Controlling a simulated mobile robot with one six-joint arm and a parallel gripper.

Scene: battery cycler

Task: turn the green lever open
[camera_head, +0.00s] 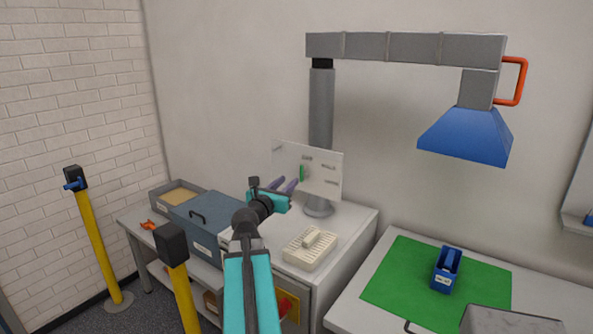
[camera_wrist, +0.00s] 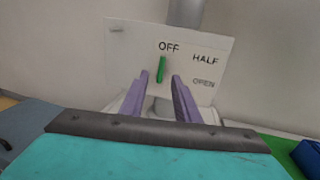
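The green lever (camera_head: 302,172) is on a white panel (camera_head: 325,176) in front of the grey column. In the wrist view the lever (camera_wrist: 161,69) stands upright under the word OFF; HALF and OPEN are printed to its right on the panel (camera_wrist: 130,52). My gripper (camera_head: 290,186) is in front of the panel, with its purple fingers toward it. In the wrist view the fingers (camera_wrist: 160,85) are spread apart with a gap between them. The lever shows in line with the gap, nearer the left finger. I cannot tell whether a finger touches it.
A grey column (camera_head: 321,110) carries an overhead arm with a blue hood (camera_head: 467,135). A ribbed beige block (camera_head: 309,250) lies on the white cabinet below my gripper. A blue-grey box (camera_head: 207,222) stands to the left. A green mat (camera_head: 400,275) with a blue holder (camera_head: 446,268) is at right.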

